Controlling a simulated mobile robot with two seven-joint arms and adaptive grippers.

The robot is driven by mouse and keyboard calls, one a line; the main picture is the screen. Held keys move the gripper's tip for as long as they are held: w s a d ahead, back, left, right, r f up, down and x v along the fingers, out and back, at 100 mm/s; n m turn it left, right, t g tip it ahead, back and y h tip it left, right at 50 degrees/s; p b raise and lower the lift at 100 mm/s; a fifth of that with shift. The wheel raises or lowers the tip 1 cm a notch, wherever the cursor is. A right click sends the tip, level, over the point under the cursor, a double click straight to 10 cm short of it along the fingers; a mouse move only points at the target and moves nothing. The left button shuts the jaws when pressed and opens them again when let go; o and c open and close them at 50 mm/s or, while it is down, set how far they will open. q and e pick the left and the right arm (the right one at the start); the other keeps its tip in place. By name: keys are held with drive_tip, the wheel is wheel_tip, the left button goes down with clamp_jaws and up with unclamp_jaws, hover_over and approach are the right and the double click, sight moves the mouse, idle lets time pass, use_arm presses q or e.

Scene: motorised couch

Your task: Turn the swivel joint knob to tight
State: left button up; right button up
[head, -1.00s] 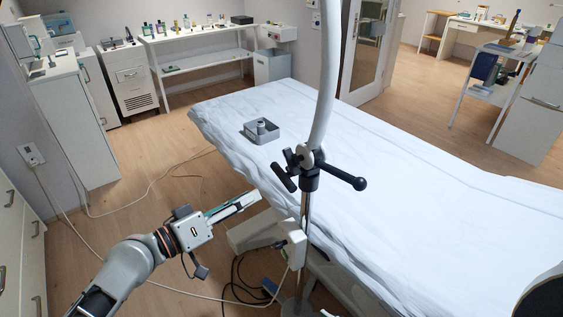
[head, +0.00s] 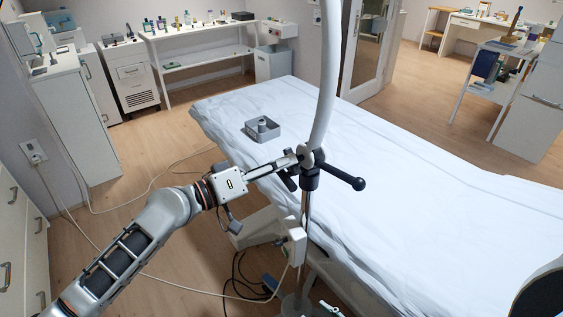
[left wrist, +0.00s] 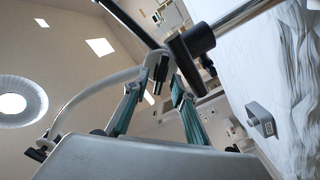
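The swivel joint (head: 311,165) sits on the upright metal pole beside the couch, with a curved white arm rising from it. One black lever with a ball end (head: 345,178) points right. A second black handle (head: 290,183) on the left is partly hidden by my gripper. I cannot tell which is the swivel knob. My left gripper (head: 296,160) is at the joint's left side; contact cannot be told. In the left wrist view, my left gripper (left wrist: 156,88) has its teal fingers apart, with black joint parts (left wrist: 190,42) just beyond them. My right gripper is not seen.
The couch (head: 420,190) with a white sheet lies behind and right of the pole. A white box (head: 297,246) is on the pole below. Cables (head: 240,275) lie on the floor.

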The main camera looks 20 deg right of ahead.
use_arm(q)
drive_tip(key=shift+d, duration=0.1)
clamp_jaws()
drive_tip(key=shift+n, duration=0.3)
drive_tip(key=n, duration=0.3)
drive_tip(key=shift+w, duration=0.1)
drive_tip(key=n+p, duration=0.1)
drive_tip(key=n, duration=0.4)
drive_tip(key=shift+f, duration=0.15)
drive_tip(key=shift+n, duration=0.3)
idle(0.4)
unclamp_jaws()
